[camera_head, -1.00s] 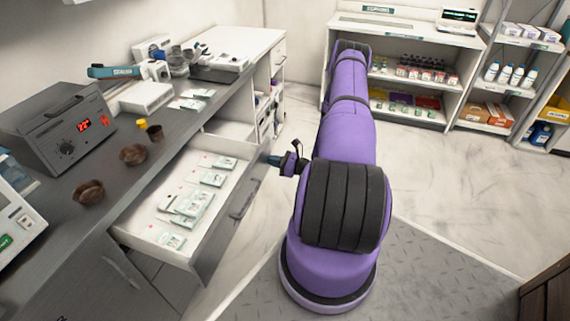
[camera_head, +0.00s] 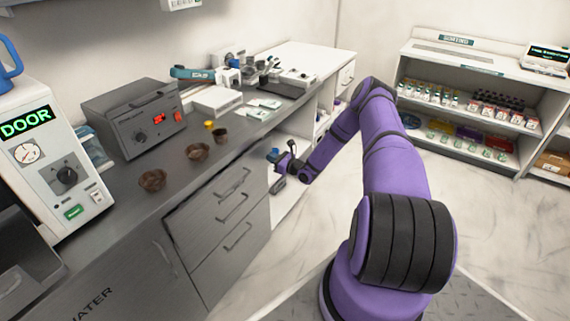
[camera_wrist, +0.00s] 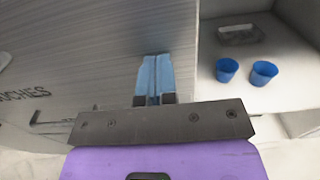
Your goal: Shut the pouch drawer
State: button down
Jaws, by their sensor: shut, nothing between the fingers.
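The pouch drawer (camera_head: 208,199) is the top grey front in the stack under the counter. It looks flush with the fronts below, and its inside and packets are out of sight. In the wrist view, its grey front (camera_wrist: 100,70) bears the lettering "OUCHES" at the left. My gripper (camera_head: 275,156) is at the right end of the drawer stack, low beside the open shelf. Its blue fingers (camera_wrist: 154,72) are shut and empty, close against the grey front; whether they touch it I cannot tell.
Small brown bowls (camera_head: 153,180) and a grey device (camera_head: 135,115) stand on the counter. An open shelf right of the drawers holds blue cups (camera_wrist: 264,72). A stocked shelf unit (camera_head: 470,105) stands at the back right. The floor between is clear.

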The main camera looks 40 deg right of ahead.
aim_at(265, 153)
jog(key=x, duration=0.3)
jog(key=shift+w+r, duration=0.15)
jog(key=shift+w, duration=0.05)
jog(key=shift+w+a+r, duration=0.1)
jog(key=shift+r, duration=0.05)
